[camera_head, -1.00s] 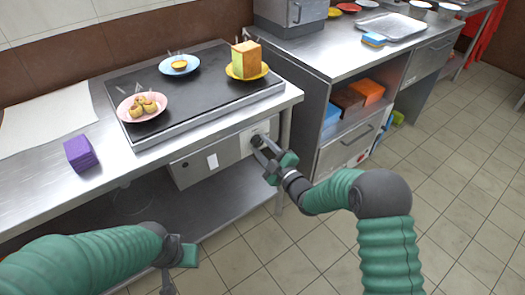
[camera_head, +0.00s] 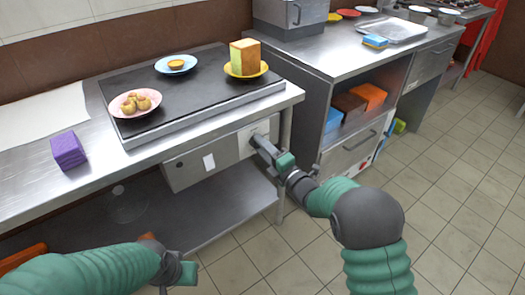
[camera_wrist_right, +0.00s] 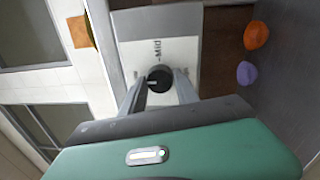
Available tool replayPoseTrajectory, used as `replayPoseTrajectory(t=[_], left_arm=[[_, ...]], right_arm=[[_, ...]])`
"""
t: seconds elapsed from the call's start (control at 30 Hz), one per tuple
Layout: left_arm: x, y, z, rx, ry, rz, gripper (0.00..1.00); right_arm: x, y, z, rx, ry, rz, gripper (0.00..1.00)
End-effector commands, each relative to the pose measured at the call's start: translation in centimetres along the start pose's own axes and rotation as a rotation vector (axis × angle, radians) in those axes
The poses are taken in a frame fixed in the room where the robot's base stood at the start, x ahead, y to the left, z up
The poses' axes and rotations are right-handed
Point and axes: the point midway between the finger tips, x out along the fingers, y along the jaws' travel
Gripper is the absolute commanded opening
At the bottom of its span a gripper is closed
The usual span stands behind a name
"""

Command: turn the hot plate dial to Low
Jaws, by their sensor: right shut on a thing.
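The hot plate (camera_head: 190,92) is a flat dark griddle on the steel counter. Below it is a grey control panel (camera_head: 190,172). The dial (camera_wrist_right: 160,78) is a round black knob with a small white mark, set on a pale plate that reads "Mid" beside it in the right wrist view. My right gripper (camera_head: 258,141) reaches the panel's right end, and its fingers (camera_wrist_right: 159,88) are closed on both sides of the dial. In the head view the gripper hides most of the dial. My left gripper (camera_head: 176,273) hangs low, away from the panel; its fingers are unclear.
On the hot plate stand a pink plate of buns (camera_head: 138,103), a blue plate (camera_head: 176,65) and a yellow plate (camera_head: 246,72) with a block-shaped loaf. A purple block (camera_head: 68,150) sits on the counter's left. A table leg (camera_head: 284,135) is close to my right gripper.

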Motion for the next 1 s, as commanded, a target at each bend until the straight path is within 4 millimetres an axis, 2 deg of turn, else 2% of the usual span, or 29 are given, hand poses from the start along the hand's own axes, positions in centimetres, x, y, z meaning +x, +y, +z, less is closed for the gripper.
replayPoseTrajectory(t=[0.03,0.67,0.7,0.87,1.0], left_arm=[[0.32,0.0,0.07,0.0,0.0,0.0,0.36],[0.6,0.0,0.14,0.0,0.0,0.0,0.36],[0.61,0.0,0.14,0.0,0.0,0.0,0.36],[0.6,0.0,0.14,0.0,0.0,0.0,0.36],[0.59,0.0,0.14,0.0,0.0,0.0,0.36]], right_arm=[[0.09,-0.26,-0.47,-0.015,0.009,-0.001,0.0],[0.04,-0.38,-0.51,-0.069,0.015,-0.006,0.0],[0.04,-0.4,-0.52,-0.069,0.015,-0.006,0.38],[0.01,-0.32,-0.37,-0.069,0.012,-0.005,0.58],[-0.01,-0.22,-0.26,-0.069,0.01,-0.003,0.58]])
